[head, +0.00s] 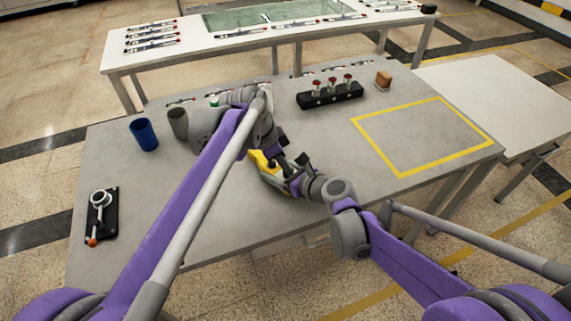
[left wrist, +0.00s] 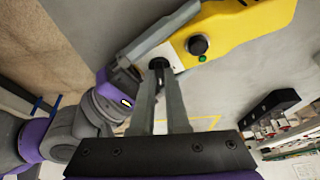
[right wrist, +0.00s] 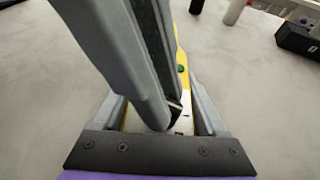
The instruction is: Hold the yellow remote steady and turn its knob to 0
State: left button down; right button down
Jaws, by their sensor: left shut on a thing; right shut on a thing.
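The yellow remote (head: 258,161) is over the near middle of the grey table, partly hidden by my grippers. In the left wrist view the remote (left wrist: 240,30) shows a round black control (left wrist: 197,45), a green button (left wrist: 202,58) and a pale plate at one end. The left fingers cover much of the remote in the right wrist view.
A blue cup (head: 143,134) and a grey cup (head: 178,122) stand at left. A black device (head: 101,215) lies at the left edge. A black block with red-topped parts (head: 330,96) and a brown block (head: 383,80) are behind. The yellow-outlined area (head: 425,135) is clear.

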pick_arm(q)
jog(key=shift+s+n+t+y, duration=0.1)
jog(key=shift+n+t+y, duration=0.2)
jog(key=shift+n, duration=0.8)
jog(key=shift+n+t+y, duration=0.2)
jog(key=shift+n+t, duration=0.2)
jog(key=shift+n, duration=0.7)
jog(key=c, duration=1.2)
grip_release()
jog(key=shift+d, duration=0.1)
jog(key=v, duration=1.2)
jog(key=shift+s, duration=0.1)
